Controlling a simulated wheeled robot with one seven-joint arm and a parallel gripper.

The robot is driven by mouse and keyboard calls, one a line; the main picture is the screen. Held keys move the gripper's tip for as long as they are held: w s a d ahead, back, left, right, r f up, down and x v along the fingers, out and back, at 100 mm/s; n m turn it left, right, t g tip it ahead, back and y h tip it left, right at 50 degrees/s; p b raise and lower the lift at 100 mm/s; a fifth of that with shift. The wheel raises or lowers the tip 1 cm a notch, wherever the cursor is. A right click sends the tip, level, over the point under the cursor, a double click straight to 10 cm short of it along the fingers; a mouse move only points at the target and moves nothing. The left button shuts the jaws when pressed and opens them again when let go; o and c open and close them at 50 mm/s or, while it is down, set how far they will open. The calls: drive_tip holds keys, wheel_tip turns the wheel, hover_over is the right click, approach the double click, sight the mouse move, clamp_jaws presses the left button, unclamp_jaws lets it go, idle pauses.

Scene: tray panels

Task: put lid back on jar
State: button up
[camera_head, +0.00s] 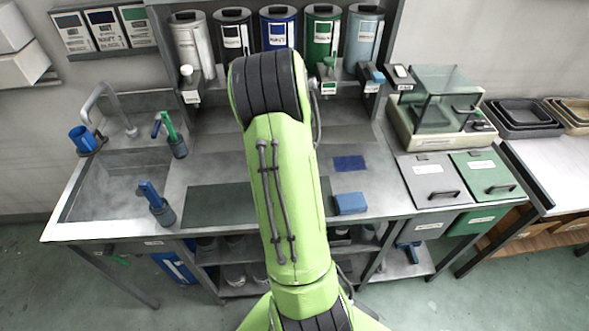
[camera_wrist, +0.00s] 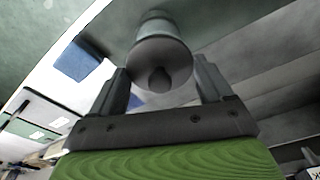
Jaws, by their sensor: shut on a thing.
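In the wrist view the two fingers of my gripper (camera_wrist: 163,88) stand on either side of a round grey lid (camera_wrist: 143,58) with a dark knob facing the camera. My gripper is shut on this lid. A narrower grey cylindrical shape (camera_wrist: 158,25) shows beyond the lid; it may be the jar, but I cannot tell whether it touches the lid. In the head view my green arm hides the gripper, the lid and any jar near them.
A blue block (camera_head: 350,203) and a dark blue patch (camera_head: 350,163) lie on the steel counter (camera_head: 385,200), right of my arm. Canisters (camera_head: 278,28) line the back shelf. A sink (camera_head: 110,190) is at left. A glass-sided box (camera_head: 440,100) and lidded bins (camera_head: 428,180) are at right.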

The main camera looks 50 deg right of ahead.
drive_tip(key=shift+f, duration=0.1)
idle(0.8)
drive_tip(key=o, duration=0.9)
drive_tip(key=shift+r+p, duration=2.45)
drive_tip(key=shift+r, duration=1.15)
drive_tip(key=shift+f, duration=0.1)
clamp_jaws()
